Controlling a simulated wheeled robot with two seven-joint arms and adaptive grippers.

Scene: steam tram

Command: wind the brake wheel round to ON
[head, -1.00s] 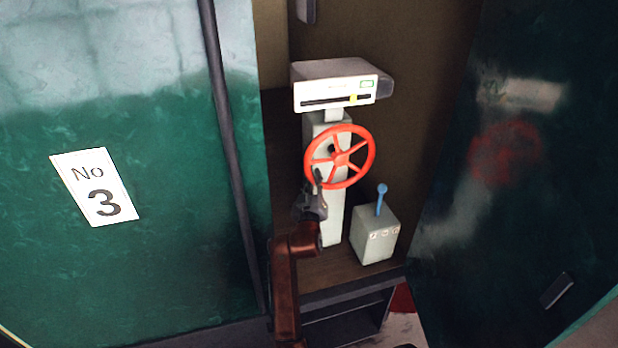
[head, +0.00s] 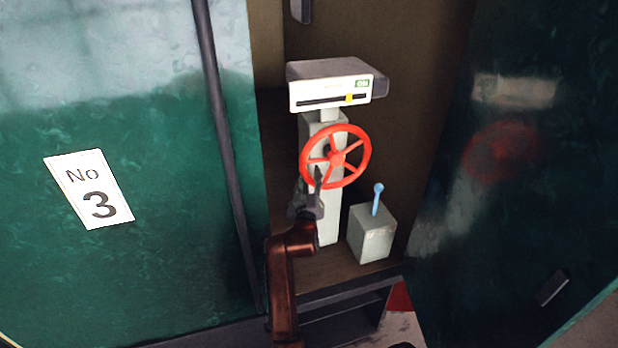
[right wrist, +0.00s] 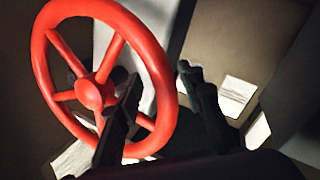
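The red spoked brake wheel (head: 362,139) stands on a pale grey column (head: 329,222), below a box with a white scale panel (head: 330,92). A yellow pointer (head: 349,99) sits right of the middle of the slot, and a small green label (head: 362,83) is at the panel's upper right; its lettering is too small to read. My right gripper (head: 316,183) is at the wheel's lower left. In the right wrist view, the wheel (right wrist: 160,60) has its rim between the fingers (right wrist: 165,105), which stand apart. One finger is inside the ring, the other outside. My left gripper is out of view.
A grey box (head: 371,237) with a blue lever (head: 377,197) stands right of the column. A dark upright post (head: 220,110) and a green wall with a "No 3" plate (head: 89,190) are on the left. A dark glossy green panel (head: 500,230) closes off the right.

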